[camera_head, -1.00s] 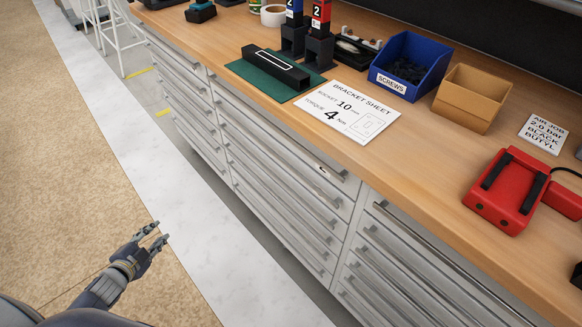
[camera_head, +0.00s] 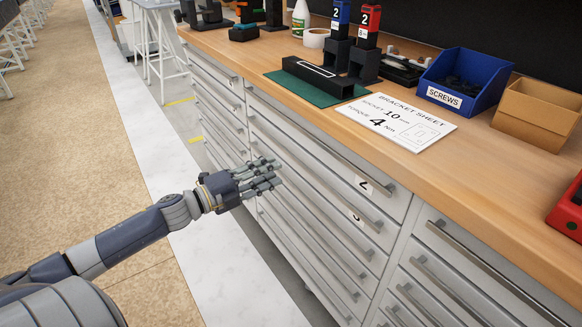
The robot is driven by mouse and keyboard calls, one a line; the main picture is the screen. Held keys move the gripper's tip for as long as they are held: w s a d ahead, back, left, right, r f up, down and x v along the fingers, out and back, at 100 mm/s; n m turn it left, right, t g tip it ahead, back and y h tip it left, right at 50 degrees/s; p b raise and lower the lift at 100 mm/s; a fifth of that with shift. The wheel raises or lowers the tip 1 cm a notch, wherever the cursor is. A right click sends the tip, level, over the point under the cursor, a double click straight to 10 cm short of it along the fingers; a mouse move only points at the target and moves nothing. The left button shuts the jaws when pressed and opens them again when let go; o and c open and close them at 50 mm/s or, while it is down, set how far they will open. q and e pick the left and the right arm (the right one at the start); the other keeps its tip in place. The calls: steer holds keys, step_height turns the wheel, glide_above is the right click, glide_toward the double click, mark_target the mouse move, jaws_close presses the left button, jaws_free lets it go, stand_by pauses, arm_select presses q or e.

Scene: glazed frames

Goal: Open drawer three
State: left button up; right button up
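The middle drawer bank (camera_head: 330,195) under the bench has grey fronts with long bar handles, and its drawers look shut. A label that reads like 2 is on its top drawer (camera_head: 363,184). A partly legible label that looks like 3 is on the drawer below (camera_head: 356,216). My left gripper (camera_head: 277,172) is in front of the left part of this bank, fingers extended and apart, with nothing between them. It hides parts of some lower handles. I cannot tell whether it touches a front. My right gripper is not in view.
The wooden bench top (camera_head: 300,107) overhangs the drawers. On it are a bracket sheet (camera_head: 397,123), a blue screws bin (camera_head: 463,82) and a cardboard-coloured bin (camera_head: 537,112). A white stool (camera_head: 160,45) stands at the far left. The floor beside the cabinets is clear.

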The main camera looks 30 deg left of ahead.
mark_target(296, 162)
arm_select(q)
steer(key=shift+b+x, duration=0.5)
steer(key=shift+x, duration=2.85)
jaws_close()
